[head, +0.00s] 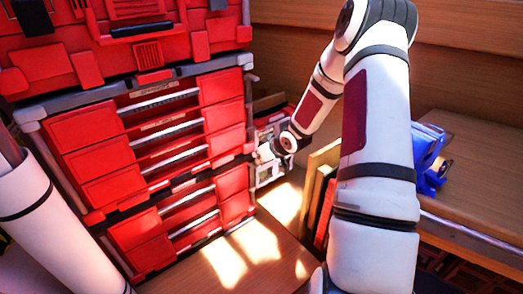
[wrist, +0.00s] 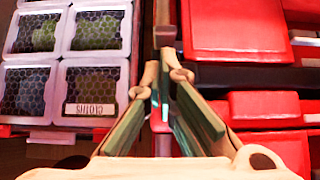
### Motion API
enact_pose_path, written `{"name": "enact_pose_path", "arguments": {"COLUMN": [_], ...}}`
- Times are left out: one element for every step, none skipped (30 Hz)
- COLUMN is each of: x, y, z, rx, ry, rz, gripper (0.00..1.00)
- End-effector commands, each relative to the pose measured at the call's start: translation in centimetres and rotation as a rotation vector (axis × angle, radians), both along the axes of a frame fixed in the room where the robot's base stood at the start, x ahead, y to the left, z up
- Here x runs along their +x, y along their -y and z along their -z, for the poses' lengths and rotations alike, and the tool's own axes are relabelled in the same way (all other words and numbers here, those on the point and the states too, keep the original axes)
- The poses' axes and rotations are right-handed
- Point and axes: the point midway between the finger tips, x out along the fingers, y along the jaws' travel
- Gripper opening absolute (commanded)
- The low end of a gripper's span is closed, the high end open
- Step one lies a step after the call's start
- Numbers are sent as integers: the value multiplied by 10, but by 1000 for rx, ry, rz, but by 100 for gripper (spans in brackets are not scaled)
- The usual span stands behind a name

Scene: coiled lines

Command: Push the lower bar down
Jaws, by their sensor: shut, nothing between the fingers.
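A red tool chest (head: 85,134) has several horizontal silver bars across its drawer fronts. One lower silver bar (head: 195,222) crosses the bottom section; I cannot tell for sure which bar is meant. My gripper (wrist: 162,82) is shut and empty in the wrist view, its fingertips over a narrow gap beside the chest's red panels (wrist: 237,28). In the head view my arm reaches to the chest's right edge, and the fingers are too small there to tell contact.
A case with mesh windows (wrist: 95,75) and an upside-down label sits close left of my fingers in the wrist view. White rolls (head: 50,215) stand at left. Upright books (head: 322,205) and a blue object (head: 428,158) are at right.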

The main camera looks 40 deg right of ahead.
Motion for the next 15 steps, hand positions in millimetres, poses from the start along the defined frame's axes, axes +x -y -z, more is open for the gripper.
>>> {"name": "enact_pose_path", "arguments": {"x": [1,1,0,0,0,0,0,0,0,0,0,0,0,0,0], "y": [-1,-1,-1,0,0,0,0,0,0,0,0,0,0,0,0], "z": [3,4,6,6,6,7,7,6,6,6,6,6,6,7,10], "rx": [0,0,0,-1,-1,-1,-1,-1,-1,-1,-1,-1,-1,-1,-1], "ry": [0,0,1,1,1,1,1,1,1,1,1,1,1,1,0], "rz": [-1,-1,-1,-1,-1,-1,-1,-1,-1,-1,-1,-1,-1,-1,-1], "gripper": [0,0,0,0,0,0,0,0,0,0,0,0,0,0,0]}}
